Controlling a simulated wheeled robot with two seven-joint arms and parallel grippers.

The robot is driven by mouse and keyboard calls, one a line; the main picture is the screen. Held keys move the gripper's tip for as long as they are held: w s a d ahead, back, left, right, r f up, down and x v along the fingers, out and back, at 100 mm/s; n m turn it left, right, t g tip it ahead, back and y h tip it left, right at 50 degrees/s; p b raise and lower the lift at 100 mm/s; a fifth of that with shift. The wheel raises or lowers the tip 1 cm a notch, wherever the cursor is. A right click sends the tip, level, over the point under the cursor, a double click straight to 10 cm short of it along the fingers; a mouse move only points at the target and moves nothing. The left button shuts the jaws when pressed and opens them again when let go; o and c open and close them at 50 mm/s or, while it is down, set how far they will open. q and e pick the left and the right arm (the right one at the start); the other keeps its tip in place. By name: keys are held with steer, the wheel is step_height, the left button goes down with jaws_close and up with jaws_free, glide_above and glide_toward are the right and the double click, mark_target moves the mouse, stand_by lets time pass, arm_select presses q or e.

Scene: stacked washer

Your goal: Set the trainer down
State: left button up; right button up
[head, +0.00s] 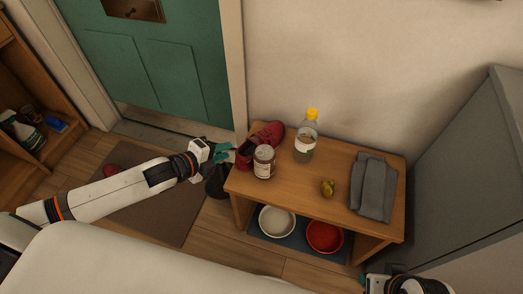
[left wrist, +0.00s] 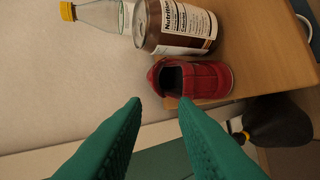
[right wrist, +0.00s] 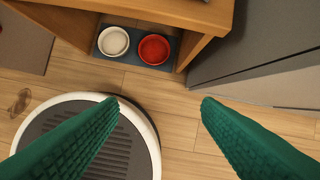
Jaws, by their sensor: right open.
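A red trainer (head: 267,134) rests on the left end of the wooden bench (head: 300,184), beside a brown-labelled can (head: 264,162). It also shows in the left wrist view (left wrist: 205,79), at the bench's edge. My left gripper (head: 225,150) is just left of the trainer. Its green fingers (left wrist: 160,101) are apart with nothing held between them; the trainer lies beyond their tips. My right gripper (right wrist: 160,101) is open and empty, low in front of the bench's right end.
The bench also holds a yellow-capped bottle (head: 306,139), a small olive-coloured object (head: 327,188) and a folded grey cloth (head: 373,187). A white bowl (head: 277,221) and a red bowl (head: 324,236) sit underneath. A dark object (head: 214,181) stands at the bench's left; a grey cabinet (head: 465,175) is right.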

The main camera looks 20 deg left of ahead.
mark_target(253, 143)
arm_select(q)
steer(key=b+x, duration=0.1)
steer(key=x, duration=0.5)
steer(key=shift+d+r+b, duration=0.1)
steer(key=shift+d+b, duration=0.1)
steer(key=shift+b, duration=0.15)
steer(key=shift+w+d, duration=0.1)
steer(key=shift+w, duration=0.15)
steer(key=x, duration=0.1)
steer(key=b+x, duration=0.1)
steer(key=x, duration=0.1)
steer(key=b+x, duration=0.1)
steer(key=x, duration=0.1)
steer(key=shift+s+d, duration=0.3)
steer(key=shift+d, duration=0.1)
steer(key=shift+w+f, duration=0.15)
steer(key=shift+f, duration=0.05)
arm_select(e)
steer(key=w+a+r+t+y, duration=0.1)
steer(key=w+a+r+t, duration=0.1)
steer(key=w+t, duration=0.4)
steer(key=w+a, duration=0.1)
steer(key=w, duration=0.2)
steer(key=shift+y, duration=0.3)
arm_select(q)
jaws_close()
